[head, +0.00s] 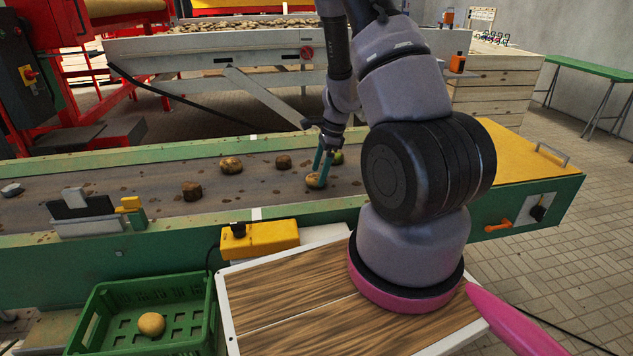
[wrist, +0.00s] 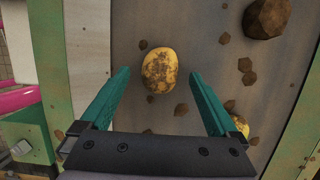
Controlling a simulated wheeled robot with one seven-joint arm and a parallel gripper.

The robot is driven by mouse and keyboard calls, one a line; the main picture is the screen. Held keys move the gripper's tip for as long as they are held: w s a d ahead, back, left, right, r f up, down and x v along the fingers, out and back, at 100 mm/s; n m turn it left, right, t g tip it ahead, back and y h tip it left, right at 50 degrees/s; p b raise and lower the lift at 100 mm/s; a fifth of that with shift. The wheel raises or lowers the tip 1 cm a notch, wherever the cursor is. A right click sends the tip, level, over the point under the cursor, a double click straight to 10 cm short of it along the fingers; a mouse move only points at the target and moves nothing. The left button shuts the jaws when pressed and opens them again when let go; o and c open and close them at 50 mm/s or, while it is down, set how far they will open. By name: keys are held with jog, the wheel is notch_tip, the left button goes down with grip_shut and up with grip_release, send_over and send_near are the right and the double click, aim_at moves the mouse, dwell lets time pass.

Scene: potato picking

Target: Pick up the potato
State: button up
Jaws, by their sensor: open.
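A yellow potato with brown dirt patches (wrist: 159,70) lies on the conveyor belt. In the wrist view it sits between the tips of the teal fingers, with gaps on both sides. In the head view this potato (head: 314,181) is just under my gripper (head: 321,170), which points down and is partly hidden by its own fingers. My gripper in the wrist view (wrist: 161,76) is open and empty. A greenish-yellow potato (head: 338,157) lies just behind the fingers. A yellow piece partly hidden by the right finger (wrist: 230,105) shows in the wrist view.
Another potato (head: 231,165) and brown clods (head: 192,190) (head: 283,161) lie left on the belt (head: 130,190). A large clod (wrist: 267,18) is upper right in the wrist view. A green crate (head: 95,310) holds one potato (head: 151,323). A yellow box (head: 262,240) sits at the belt's near edge.

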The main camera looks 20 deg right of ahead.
jog(key=shift+x, duration=1.1)
jog(key=c, duration=1.5)
jog(key=shift+r, duration=0.15)
